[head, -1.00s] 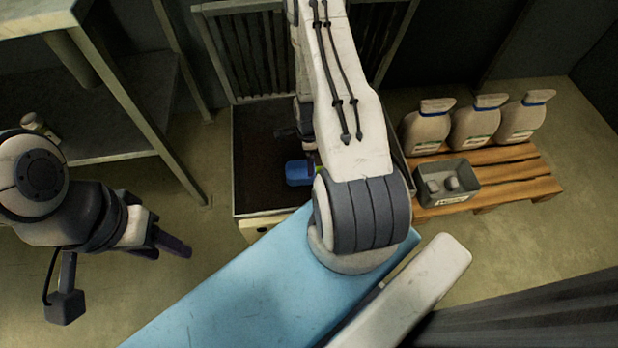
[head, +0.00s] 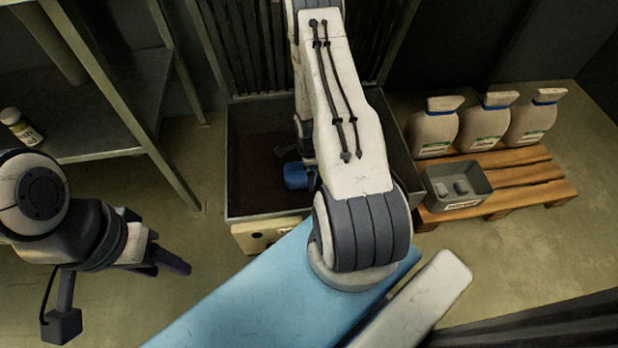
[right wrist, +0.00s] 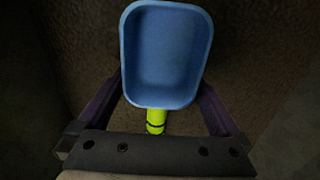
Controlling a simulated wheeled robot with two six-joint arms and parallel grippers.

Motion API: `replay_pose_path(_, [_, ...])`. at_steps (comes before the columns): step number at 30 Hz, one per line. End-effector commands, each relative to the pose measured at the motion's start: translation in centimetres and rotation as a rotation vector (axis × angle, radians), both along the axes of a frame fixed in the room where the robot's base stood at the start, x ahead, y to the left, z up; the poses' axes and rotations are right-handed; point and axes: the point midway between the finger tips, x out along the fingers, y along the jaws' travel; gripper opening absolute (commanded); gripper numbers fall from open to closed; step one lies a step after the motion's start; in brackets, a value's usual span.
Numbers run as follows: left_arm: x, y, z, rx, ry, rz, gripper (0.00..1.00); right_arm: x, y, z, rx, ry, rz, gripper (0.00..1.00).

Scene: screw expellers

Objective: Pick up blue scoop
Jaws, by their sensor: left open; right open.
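The blue scoop (head: 295,176) lies in the dark bin (head: 240,216), partly hidden by my right arm in the head view. In the right wrist view its blue bowl (right wrist: 166,55) points away from the gripper, and its yellow-green handle (right wrist: 156,120) points back toward the palm. My right gripper (right wrist: 160,90) is open, with one dark finger on each side of the handle and the bowl's near end. The far end of the handle is hidden by the gripper body. My left gripper (head: 168,262) is open and empty over the floor at the left.
A metal shelf (head: 100,120) with a small bottle (head: 20,127) stands at the left. At the right, a wooden pallet (head: 520,185) holds several tan sacks (head: 433,128) and a grey box (head: 455,190). The bin walls surround the scoop.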

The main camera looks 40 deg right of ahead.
Motion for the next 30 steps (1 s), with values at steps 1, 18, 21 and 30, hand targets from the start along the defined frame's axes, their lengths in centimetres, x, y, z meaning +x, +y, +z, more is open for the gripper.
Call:
replay_pose_path(1, [0.0,0.0,0.1,0.0,0.0,0.0,0.5,0.0,0.0,0.1,0.0,0.0,0.0,1.0])
replay_pose_path(18, [0.0,0.0,0.4,0.0,0.0,0.0,0.5,0.0,0.0,0.4,-0.001,-0.001,-0.001,0.3])
replay_pose_path(21, [0.0,0.0,0.9,0.0,0.0,0.0,0.5,0.0,0.0,0.9,-0.001,-0.001,-0.001,0.3])
replay_pose_path(30, [0.0,0.0,4.7,0.0,0.0,0.0,0.5,0.0,0.0,4.7,-0.001,-0.001,-0.001,0.3])
